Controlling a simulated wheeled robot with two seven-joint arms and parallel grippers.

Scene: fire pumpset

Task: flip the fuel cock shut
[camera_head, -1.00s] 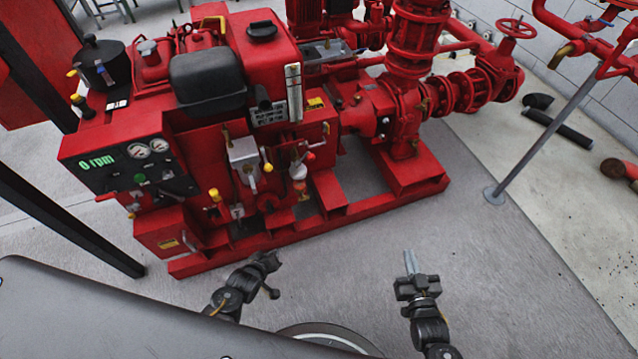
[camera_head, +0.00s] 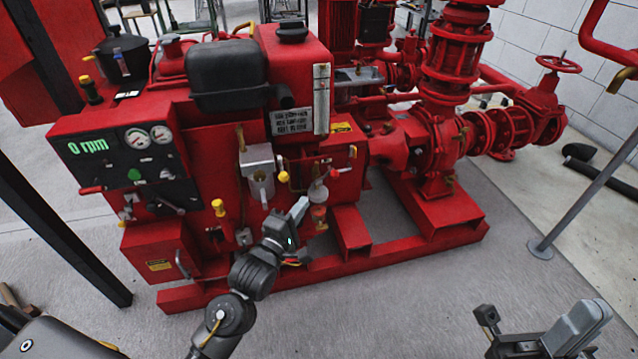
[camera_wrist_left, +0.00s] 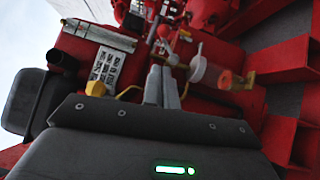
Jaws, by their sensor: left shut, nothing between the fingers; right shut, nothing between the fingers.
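The fuel cock seems to be the small fitting with a red-tipped lever (camera_head: 333,172) on the engine's front, above a small filter bowl (camera_head: 319,212). In the left wrist view a red knob (camera_wrist_left: 163,31) shows beyond the fingertips, and the clear filter bowl (camera_wrist_left: 225,79) lies to their right. I cannot tell the cock's exact position. My left gripper (camera_head: 299,208) is shut and empty, just left of the filter bowl in the head view; any contact is unclear. It also shows in the left wrist view (camera_wrist_left: 161,84). My right gripper (camera_head: 588,318) is shut and empty, low at the right, away from the engine.
The red engine carries a control panel (camera_head: 138,155) reading 0 rpm, a black tank (camera_head: 226,74) and yellow-knobbed levers, one (camera_head: 218,207) left of my left arm. The red pump (camera_head: 435,145) stands to the right on the red base frame (camera_head: 410,246). Floor in front is clear.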

